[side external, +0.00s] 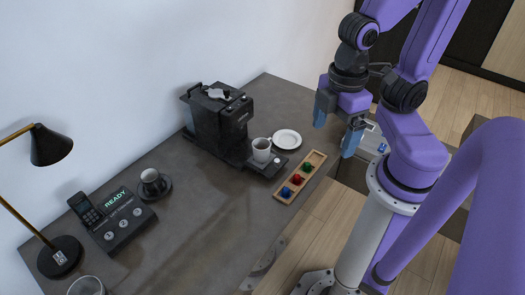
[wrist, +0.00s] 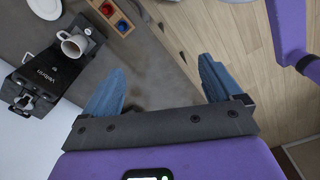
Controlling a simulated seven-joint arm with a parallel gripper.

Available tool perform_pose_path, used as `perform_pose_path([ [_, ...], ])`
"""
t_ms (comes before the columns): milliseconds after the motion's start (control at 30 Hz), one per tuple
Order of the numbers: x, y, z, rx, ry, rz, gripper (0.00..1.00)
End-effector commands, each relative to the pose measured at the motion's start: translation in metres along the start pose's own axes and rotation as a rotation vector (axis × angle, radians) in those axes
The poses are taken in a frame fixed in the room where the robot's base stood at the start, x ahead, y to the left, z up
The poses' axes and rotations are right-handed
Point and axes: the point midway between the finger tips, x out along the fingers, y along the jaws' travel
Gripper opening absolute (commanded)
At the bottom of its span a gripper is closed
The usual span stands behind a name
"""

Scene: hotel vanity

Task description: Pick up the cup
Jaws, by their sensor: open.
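A white cup (side external: 261,149) stands upright on the drip tray of the black coffee machine. It also shows in the wrist view (wrist: 73,46), at the upper left, with its handle visible. A second, darker cup (side external: 151,179) sits on a dark saucer further left on the counter. My gripper (side external: 336,133) is open and empty, with blue fingers pointing down. It is to the right of the coffee machine, beyond the wooden tray and near the counter's right edge. In the wrist view its fingers (wrist: 160,88) are wide apart with nothing between them.
The coffee machine (side external: 217,120) stands against the wall. A white plate (side external: 287,139) and a wooden tray (side external: 317,160) with coloured capsules lie between it and my gripper. A phone (side external: 112,216), a lamp (side external: 59,259) and a glass (side external: 87,286) are at the left. The counter's front middle is clear.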

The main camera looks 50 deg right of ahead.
Motion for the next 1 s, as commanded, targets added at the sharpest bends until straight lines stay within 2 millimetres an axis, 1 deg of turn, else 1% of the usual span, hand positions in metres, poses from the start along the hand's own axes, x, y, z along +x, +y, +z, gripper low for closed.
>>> perform_pose_path([
  [167, 0.001, 0.004, -0.006, -0.005, -0.023, 0.010, 0.92],
  [267, 0.005, 0.015, -0.018, -0.023, -0.073, 0.035, 0.92],
  [467, 0.020, 0.048, -0.056, -0.075, -0.238, 0.105, 0.92],
  [600, 0.036, 0.072, -0.082, -0.116, -0.357, 0.149, 0.92],
  [767, 0.058, 0.101, -0.109, -0.162, -0.496, 0.189, 0.92],
  [1000, 0.099, 0.141, -0.140, -0.234, -0.705, 0.235, 0.92],
])
